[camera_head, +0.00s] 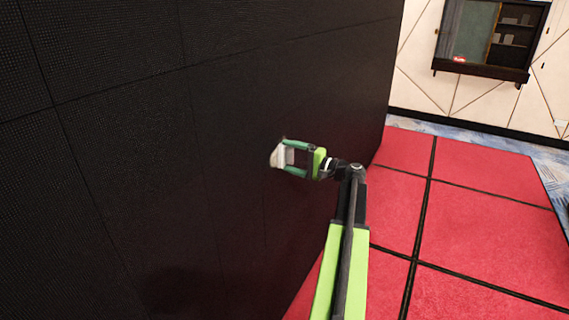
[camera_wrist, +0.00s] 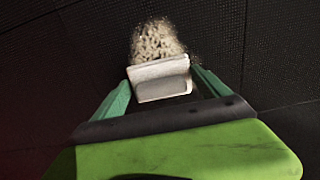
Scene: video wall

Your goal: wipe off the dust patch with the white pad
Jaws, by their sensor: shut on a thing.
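The white pad (camera_wrist: 160,80) is held between the two green fingers of my gripper (camera_wrist: 163,88). In the head view the pad (camera_head: 277,156) is at the tip of my gripper (camera_head: 289,157), close to the black wall. The dust patch (camera_wrist: 156,40) is a speckled beige smear on the wall, just beyond the pad's far edge in the wrist view. The pad hides its lower part. In the head view the patch is mostly hidden behind the pad. I cannot tell whether the pad touches the wall.
The black panelled video wall (camera_head: 130,120) fills the left side. Red floor mats (camera_head: 480,230) lie to the right and are clear. A dark cabinet (camera_head: 490,35) hangs on the pale far wall (camera_head: 410,70).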

